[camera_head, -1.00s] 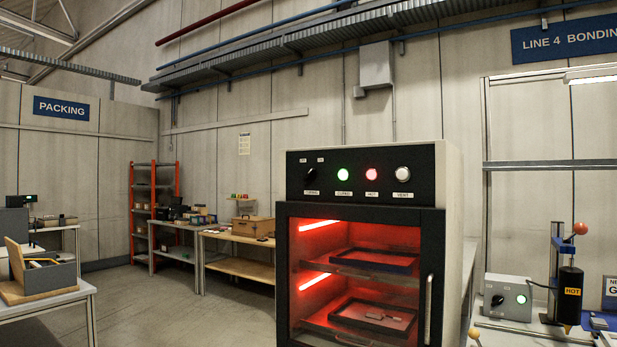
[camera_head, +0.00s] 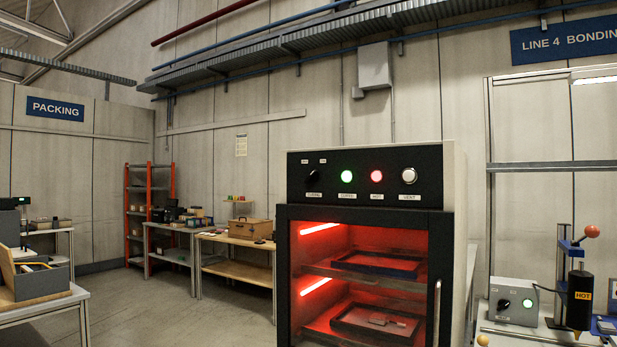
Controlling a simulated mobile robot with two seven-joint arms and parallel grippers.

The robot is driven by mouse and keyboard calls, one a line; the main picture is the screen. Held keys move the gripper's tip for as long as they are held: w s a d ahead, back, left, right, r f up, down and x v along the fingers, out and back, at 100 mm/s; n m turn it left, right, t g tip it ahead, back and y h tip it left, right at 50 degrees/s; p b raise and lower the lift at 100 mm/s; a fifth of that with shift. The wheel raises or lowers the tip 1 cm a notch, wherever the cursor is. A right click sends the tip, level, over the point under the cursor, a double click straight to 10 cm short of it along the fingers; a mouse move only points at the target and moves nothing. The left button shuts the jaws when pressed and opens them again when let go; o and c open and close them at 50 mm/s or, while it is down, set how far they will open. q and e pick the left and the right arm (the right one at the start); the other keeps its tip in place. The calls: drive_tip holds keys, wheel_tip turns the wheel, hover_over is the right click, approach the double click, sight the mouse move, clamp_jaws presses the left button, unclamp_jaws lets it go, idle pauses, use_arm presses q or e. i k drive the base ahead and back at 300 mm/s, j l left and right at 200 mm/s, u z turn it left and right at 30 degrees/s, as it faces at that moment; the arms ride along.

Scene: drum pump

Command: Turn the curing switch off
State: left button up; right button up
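The curing oven (camera_head: 372,250) stands at the middle right, facing me, with its glass door closed and red light inside. On its black top panel the curing switch (camera_head: 313,175) is a dark round knob at the left, with small labels above and below. Its exact pointer direction is too small to tell. Neither of my grippers shows in the head view.
The oven door has a vertical handle (camera_head: 437,312) at its right. A bench at the right holds a grey control box (camera_head: 514,301) with its own knob and a black hot dispenser (camera_head: 580,299). Work tables (camera_head: 237,261) and an orange shelf (camera_head: 150,205) stand left. The floor before them is clear.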

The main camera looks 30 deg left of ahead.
sight(312, 176)
drive_tip(key=i+j+z, duration=0.1)
drive_tip(key=j, duration=0.5)
drive_tip(key=i+j, duration=0.25)
drive_tip(key=j, duration=0.35)
drive_tip(key=i+j+z, duration=0.15)
drive_tip(key=j, duration=0.45)
drive_tip(key=i+j, duration=0.1)
drive_tip(key=j, duration=0.5)
drive_tip(key=i+j+z, duration=0.15)
drive_tip(key=j, duration=0.45)
drive_tip(key=i+j+z, duration=0.1)
drive_tip(key=j, duration=0.55)
